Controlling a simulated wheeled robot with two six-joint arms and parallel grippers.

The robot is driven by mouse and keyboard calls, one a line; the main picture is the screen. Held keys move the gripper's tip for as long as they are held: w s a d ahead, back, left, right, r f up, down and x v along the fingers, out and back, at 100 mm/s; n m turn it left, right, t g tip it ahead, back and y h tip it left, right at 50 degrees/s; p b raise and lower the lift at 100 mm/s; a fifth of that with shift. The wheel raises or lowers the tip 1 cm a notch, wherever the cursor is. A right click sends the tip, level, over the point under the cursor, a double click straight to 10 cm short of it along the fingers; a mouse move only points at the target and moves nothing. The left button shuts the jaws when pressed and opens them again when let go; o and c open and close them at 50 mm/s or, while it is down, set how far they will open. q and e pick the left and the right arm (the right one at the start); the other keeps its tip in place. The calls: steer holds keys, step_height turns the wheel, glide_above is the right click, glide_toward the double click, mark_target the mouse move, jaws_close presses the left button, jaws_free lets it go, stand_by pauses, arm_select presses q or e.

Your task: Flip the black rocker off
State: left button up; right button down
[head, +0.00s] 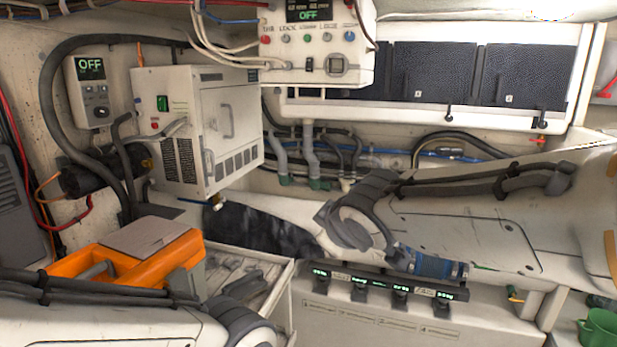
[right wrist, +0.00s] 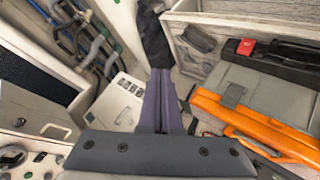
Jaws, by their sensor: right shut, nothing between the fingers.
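A small black rocker (head: 309,65) sits low on the front of a white control panel (head: 275,72) at the top centre of the head view. It is too small to tell which way it is tipped. The panel's display (head: 307,15) shows green "OFF". My right gripper (right wrist: 160,76) shows in the right wrist view, its fingers shut together and empty. My left gripper is not in view.
A white cabinet (head: 185,150) and a wall controller (head: 91,88) reading "OFF" stand at left. An orange toolbox (head: 130,270) lies below, also in the right wrist view (right wrist: 235,115). A low box with several green displays (head: 375,325) fills the front. Hoses (head: 310,150) run behind.

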steer(key=s+d+f+m+g, duration=0.1)
steer(key=s+f+m+g, duration=0.1)
steer(key=s+f+g, duration=0.3)
steer(key=s+f+m+g+h+b, duration=0.1)
steer(key=s+f+g, duration=0.4)
steer(key=s+f, duration=0.9)
steer(key=s, duration=0.7)
steer(key=shift+s+d+m+h+b, duration=0.2)
steer(key=shift+d+m+h+b, duration=0.1)
steer(key=shift+d+m, duration=0.1)
